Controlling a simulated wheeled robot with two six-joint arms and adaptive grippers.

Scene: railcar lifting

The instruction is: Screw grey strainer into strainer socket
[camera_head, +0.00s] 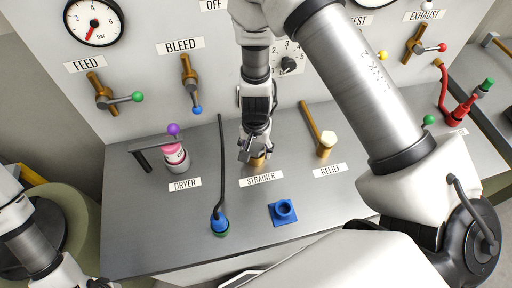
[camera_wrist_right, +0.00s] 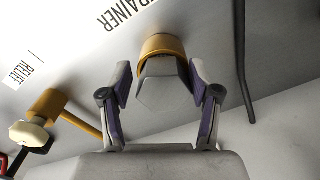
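The grey strainer (camera_wrist_right: 163,88) is a faceted grey piece standing at the brass strainer socket (camera_wrist_right: 162,44), whose ring shows around its far end. My right gripper (camera_wrist_right: 160,82) reaches down over it, with one finger on each side. The fingers are very close to the strainer, and I cannot tell whether both touch it. In the head view, my right gripper (camera_head: 256,150) hides most of the strainer, and a little of the brass socket (camera_head: 258,162) shows above the STRAINER label. How deep the strainer sits is hidden. My left arm enters at the lower left; its gripper is out of frame.
A pink-and-white dryer canister (camera_head: 176,157) stands left. A black rod with a blue end (camera_head: 219,222) and a blue fitting (camera_head: 284,210) are in front. The relief pipe with a pale knob (camera_head: 326,141) is close on the right. Valves line the back panel.

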